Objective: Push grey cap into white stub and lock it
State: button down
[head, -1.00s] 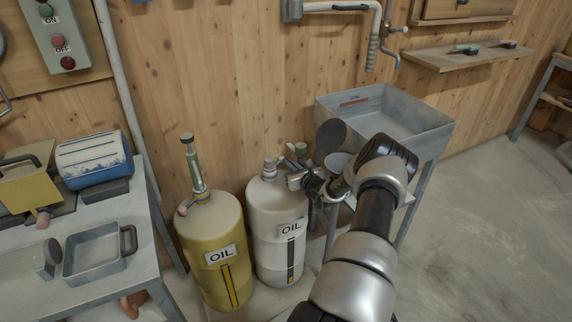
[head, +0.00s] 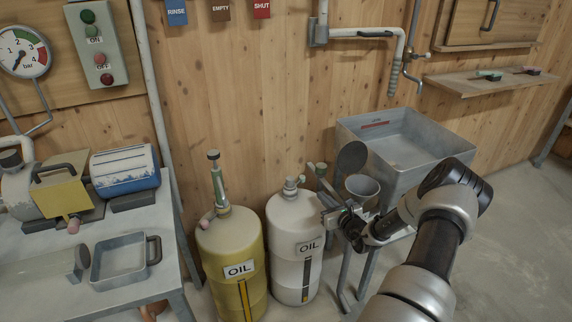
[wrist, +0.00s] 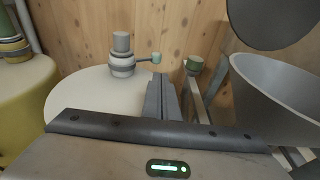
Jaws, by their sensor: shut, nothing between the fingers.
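A white oil tank (head: 283,240) stands on the floor. On its top is a short pale stub (wrist: 122,66) with grey rings, and a grey cylindrical cap (wrist: 122,42) sits upright on it; the cap also shows in the head view (head: 291,182). I cannot tell how deep the cap sits. A thin side lever with a pale green knob (wrist: 155,58) points right from the stub. My gripper (wrist: 159,82) is shut and empty, right of the cap and apart from it. In the head view my gripper (head: 326,196) is beside the tank's top right.
A yellow oil tank (head: 222,250) with a tall green pump stands left. A grey funnel (head: 362,186) with a round lid (head: 352,157) is close right of my gripper. A green-topped post (wrist: 193,66) stands behind my fingers. A metal basin (head: 425,150) is at the right.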

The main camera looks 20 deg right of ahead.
jog(key=s+r+p, duration=0.1)
jog(key=s+r, duration=0.1)
jog(key=s, duration=0.3)
jog(key=w+a+r+n+g+y+p, duration=0.1)
jog(key=a+r+n+g+y+p, duration=0.3)
jog(key=a+r+n+y, duration=0.4)
jog(key=shift+a+r+n+g+p, duration=0.5)
jog(key=shift+a+r+n, duration=2.5)
jog(key=shift+a+r, duration=1.95)
